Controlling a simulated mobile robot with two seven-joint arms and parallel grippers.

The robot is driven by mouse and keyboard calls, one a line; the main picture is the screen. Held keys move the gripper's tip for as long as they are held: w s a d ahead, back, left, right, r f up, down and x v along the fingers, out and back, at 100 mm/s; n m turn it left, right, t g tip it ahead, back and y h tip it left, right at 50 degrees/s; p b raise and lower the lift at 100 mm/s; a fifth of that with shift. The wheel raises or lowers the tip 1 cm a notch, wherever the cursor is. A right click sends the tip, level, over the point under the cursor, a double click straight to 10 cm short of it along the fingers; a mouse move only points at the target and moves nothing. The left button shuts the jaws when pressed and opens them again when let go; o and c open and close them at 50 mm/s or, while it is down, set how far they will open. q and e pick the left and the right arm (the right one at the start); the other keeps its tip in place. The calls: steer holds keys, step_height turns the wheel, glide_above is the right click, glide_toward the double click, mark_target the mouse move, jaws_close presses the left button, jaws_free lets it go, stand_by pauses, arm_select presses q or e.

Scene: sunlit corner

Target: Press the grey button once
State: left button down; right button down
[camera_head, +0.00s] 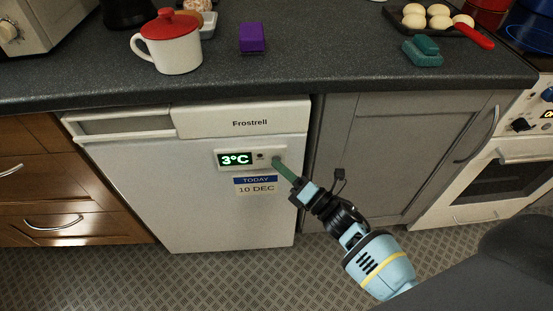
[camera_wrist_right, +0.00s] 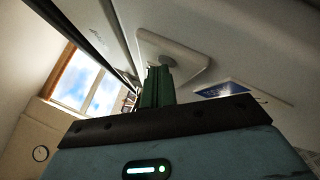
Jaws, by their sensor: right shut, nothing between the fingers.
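A white control panel (camera_head: 221,166) is on the front of the white fridge (camera_head: 180,200). It has a lit display (camera_head: 235,159) reading 3°C, a small dark dot to the right of that, and a grey round button (camera_head: 275,159) near its right end. My right gripper (camera_head: 279,166) is shut and empty, its green fingertips at the button and partly covering it. I cannot tell whether they touch it. My left gripper is not in view.
A date label (camera_head: 256,186) is below the panel. The dark counter (camera_head: 330,70) above holds a white mug (camera_head: 165,55) with a red lid, a purple block (camera_head: 251,38), a teal object (camera_head: 422,51) and a tray of eggs (camera_head: 400,22). A grey cupboard (camera_head: 385,150) stands right of the fridge.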

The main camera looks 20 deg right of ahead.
steer(key=shift+s, duration=0.1)
steer(key=shift+s+a, duration=0.2)
steer(key=shift+s, duration=0.45)
steer(key=shift+s, duration=0.1)
steer(key=s+p, duration=0.1)
steer(key=s, duration=0.1)
steer(key=s+a, duration=0.1)
steer(key=s, duration=0.1)
steer(key=shift+s+a+p, duration=0.2)
steer(key=shift+s+p, duration=0.1)
steer(key=shift+p, duration=0.05)
stand_by(0.9)
